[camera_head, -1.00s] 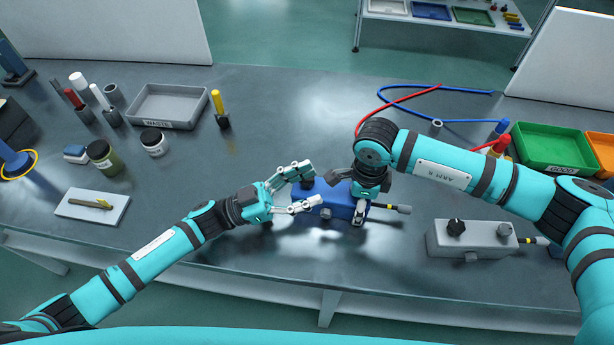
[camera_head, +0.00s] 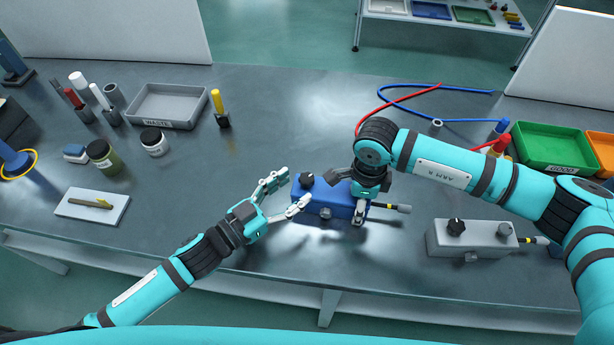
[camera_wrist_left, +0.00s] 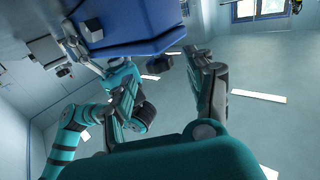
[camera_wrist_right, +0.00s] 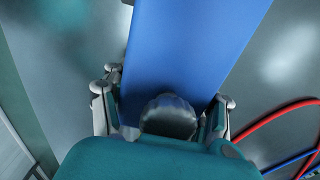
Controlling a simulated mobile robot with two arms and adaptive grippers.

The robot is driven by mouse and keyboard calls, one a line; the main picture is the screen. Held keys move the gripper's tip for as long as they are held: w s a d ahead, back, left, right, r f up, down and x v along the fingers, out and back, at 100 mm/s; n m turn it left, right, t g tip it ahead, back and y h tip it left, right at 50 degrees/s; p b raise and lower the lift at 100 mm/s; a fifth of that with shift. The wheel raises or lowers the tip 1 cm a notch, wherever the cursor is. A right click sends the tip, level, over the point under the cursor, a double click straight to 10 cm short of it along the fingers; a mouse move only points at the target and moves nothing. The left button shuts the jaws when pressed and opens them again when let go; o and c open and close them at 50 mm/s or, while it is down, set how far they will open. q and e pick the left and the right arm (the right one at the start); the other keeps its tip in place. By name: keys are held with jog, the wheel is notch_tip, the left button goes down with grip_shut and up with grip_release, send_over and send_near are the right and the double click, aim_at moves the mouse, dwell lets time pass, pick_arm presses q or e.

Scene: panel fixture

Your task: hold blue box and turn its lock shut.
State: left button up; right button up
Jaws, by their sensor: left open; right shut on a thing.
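The blue box (camera_head: 335,199) sits on the grey bench near its front edge. A black knob (camera_head: 306,180) stands on its left top, and a small grey fitting (camera_head: 325,213) is on its front face; I cannot tell which is the lock or how it is turned. My right gripper (camera_head: 364,205) is shut across the right part of the box; the right wrist view shows the blue box (camera_wrist_right: 190,50) between its fingers. My left gripper (camera_head: 297,186) is open and empty at the box's left end, fingers spread; in the left wrist view the box (camera_wrist_left: 150,22) is beyond the fingers.
A grey box (camera_head: 470,238) with a black knob stands to the right. A green bin (camera_head: 553,148) is at the right, and a grey waste tray (camera_head: 168,106) is at the back left. Red and blue cables (camera_head: 440,119) lie behind.

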aim_at(301, 184)
pick_arm(q)
jog(key=shift+x, duration=2.35)
